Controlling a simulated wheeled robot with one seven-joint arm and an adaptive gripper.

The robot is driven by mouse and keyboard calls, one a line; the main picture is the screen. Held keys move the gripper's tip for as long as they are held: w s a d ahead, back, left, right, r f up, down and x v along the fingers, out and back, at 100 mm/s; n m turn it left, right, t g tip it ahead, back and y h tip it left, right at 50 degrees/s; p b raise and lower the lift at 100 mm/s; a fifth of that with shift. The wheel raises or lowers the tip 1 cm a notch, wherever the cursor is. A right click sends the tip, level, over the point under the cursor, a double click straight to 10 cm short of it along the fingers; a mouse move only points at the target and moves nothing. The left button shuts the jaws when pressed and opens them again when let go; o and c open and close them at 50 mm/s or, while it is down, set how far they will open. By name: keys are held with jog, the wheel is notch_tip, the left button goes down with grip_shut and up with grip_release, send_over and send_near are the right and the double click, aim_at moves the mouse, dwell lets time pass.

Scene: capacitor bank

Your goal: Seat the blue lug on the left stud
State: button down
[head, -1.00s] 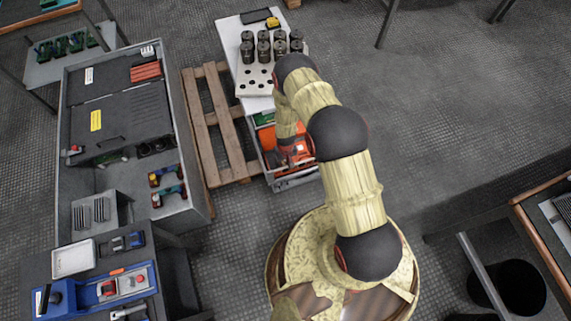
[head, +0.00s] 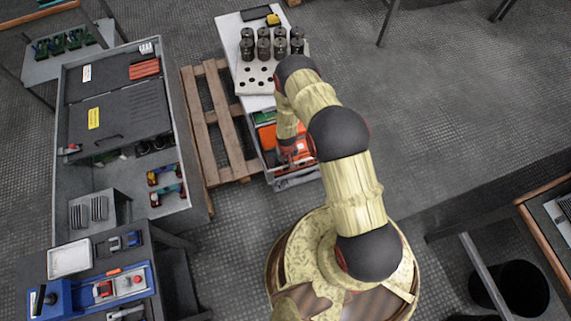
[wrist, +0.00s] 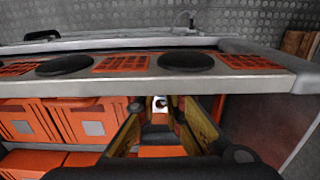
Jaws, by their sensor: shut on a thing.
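In the wrist view my gripper (wrist: 161,108) has its two yellow-edged fingers closed in at the tips. A small pale ring with a dark hole shows between the tips and looks like the eye of the lug (wrist: 160,102). I cannot make out blue on it. The tips are in front of and below the light front edge of a panel. I cannot pick out the left stud in either view. In the head view my gripper is low beside the white bench (head: 240,42), mostly hidden by my arm, and what it holds does not show there.
The panel carries black discs (wrist: 186,61) and orange grilles (wrist: 121,64). Orange bins (wrist: 25,120) stand below it. In the head view, dark cylinders (head: 263,47) stand by a holed plate (head: 250,82). A pallet (head: 220,120) and grey cabinet (head: 115,100) are left; open floor lies right.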

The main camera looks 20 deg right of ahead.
jog(key=shift+s+f, duration=0.3)
jog(key=shift+s, duration=0.6)
jog(key=shift+a+f, duration=0.1)
jog(key=shift+a, duration=0.1)
dwell(0.4)
jog(key=c, duration=1.8)
grip_release()
jog(key=shift+c, duration=0.2)
jog(key=shift+o, duration=0.2)
jog(key=r, duration=0.2)
jog(key=w+r, duration=0.1)
jog(key=r, duration=0.5)
jog(key=shift+w, duration=0.2)
jog(key=shift+w+r, duration=0.1)
jog(key=shift+r, duration=0.15)
